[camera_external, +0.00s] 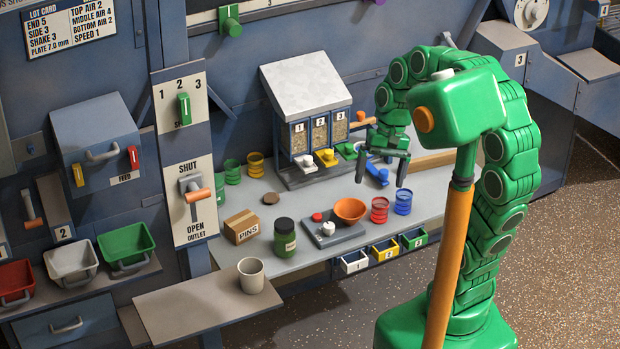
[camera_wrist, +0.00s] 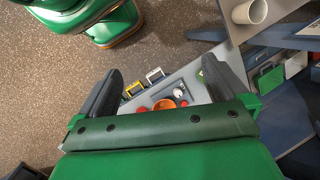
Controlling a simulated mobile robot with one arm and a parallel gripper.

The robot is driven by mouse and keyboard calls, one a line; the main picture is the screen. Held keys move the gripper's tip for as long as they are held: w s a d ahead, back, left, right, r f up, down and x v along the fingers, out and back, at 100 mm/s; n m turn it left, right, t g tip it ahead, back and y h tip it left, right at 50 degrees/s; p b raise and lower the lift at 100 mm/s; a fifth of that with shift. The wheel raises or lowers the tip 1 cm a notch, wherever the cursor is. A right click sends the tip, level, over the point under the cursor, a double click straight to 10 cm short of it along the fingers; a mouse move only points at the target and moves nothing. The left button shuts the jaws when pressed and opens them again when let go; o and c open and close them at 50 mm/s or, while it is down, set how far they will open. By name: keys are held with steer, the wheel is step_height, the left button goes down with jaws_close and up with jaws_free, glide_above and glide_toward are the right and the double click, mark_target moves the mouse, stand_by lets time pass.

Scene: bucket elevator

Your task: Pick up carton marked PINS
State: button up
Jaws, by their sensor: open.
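The carton marked PINS (camera_external: 241,227) is a small brown box upright on the grey worktable (camera_external: 300,258), toward its left front. My gripper (camera_external: 385,178) is in the air above the right part of the table, to the right of the carton and apart from it. Its two dark fingers are spread with nothing between them. In the wrist view my gripper (camera_wrist: 165,88) shows open over the table's front edge. I cannot make out the carton in that view.
A dark green jar (camera_external: 285,238) stands right of the carton. A scale tray (camera_external: 334,237) with an orange bowl (camera_external: 350,209) lies beyond it. A beige cup (camera_external: 251,275) is on the lower shelf in front. Red (camera_external: 379,210) and blue (camera_external: 403,202) tins stand below my gripper.

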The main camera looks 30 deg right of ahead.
steer(key=w+a+m+t+y, duration=0.1)
steer(key=w+a+m+y, duration=0.3)
steer(key=w, duration=0.7)
steer(key=w+a+f+m+y, duration=0.15)
steer(key=w+a+m, duration=0.4)
steer(key=w, duration=0.65)
steer(key=w+a+m+t+y, duration=0.1)
steer(key=w+a+m+y, duration=0.35)
steer(key=w, duration=0.65)
steer(key=h, duration=0.1)
glide_toward(245, 217)
steer(key=a, duration=0.1)
steer(key=shift+f+x, duration=0.2)
steer(key=shift+x, duration=3.95)
steer(key=shift+s+d, duration=0.1)
steer(key=shift+d, duration=0.05)
steer(key=c, duration=1.4)
